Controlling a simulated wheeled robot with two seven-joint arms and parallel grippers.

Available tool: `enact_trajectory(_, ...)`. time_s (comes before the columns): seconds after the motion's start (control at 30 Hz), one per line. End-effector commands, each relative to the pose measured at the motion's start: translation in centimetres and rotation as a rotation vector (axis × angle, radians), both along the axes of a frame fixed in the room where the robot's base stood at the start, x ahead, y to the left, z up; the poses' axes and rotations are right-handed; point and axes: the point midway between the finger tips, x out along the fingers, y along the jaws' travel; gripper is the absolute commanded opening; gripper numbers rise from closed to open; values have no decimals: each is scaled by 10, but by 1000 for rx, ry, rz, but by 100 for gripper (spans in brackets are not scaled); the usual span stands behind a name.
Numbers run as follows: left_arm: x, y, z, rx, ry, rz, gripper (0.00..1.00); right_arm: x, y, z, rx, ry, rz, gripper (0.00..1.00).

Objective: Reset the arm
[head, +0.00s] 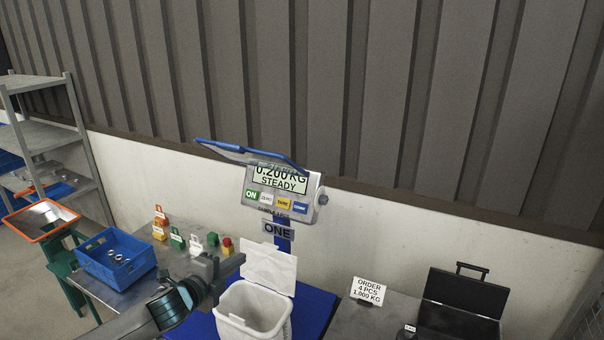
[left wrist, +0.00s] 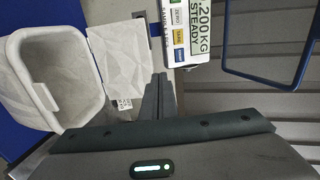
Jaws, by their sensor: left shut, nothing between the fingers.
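My left gripper (head: 226,267) comes in from the lower left and is shut and empty, just left of the white bin in the head view. In the left wrist view its fingers (left wrist: 159,94) are together, beside the bin's lid. The white bin (head: 236,318) stands open on a blue platform (head: 314,306) with its lid raised; it also shows in the left wrist view (left wrist: 62,80). Above it the scale display (head: 278,182) reads 0.200 KG STEADY. My right gripper is not seen in either view.
A blue crate (head: 132,266) with several metal parts sits on the table at left, near small coloured tagged padlock-like items (head: 177,238). An order sign (head: 368,290) reading 4 PCS 1.000 KG and an open black case (head: 460,293) stand at right. An orange-rimmed tray (head: 40,238) is far left.

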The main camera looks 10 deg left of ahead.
Motion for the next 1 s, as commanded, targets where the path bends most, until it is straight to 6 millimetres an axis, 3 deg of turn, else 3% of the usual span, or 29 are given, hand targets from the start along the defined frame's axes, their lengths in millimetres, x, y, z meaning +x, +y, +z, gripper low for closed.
enact_trajectory(0.17,-22,-20,-24,-81,72,35,0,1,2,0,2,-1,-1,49)
enact_trajectory(0.37,-74,-48,-67,-254,234,144,0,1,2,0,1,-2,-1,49)
enact_trajectory(0.63,-174,-65,-126,-520,508,392,0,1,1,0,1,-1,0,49)
enact_trajectory(1.0,-334,-48,-180,-799,850,842,0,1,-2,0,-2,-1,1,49)
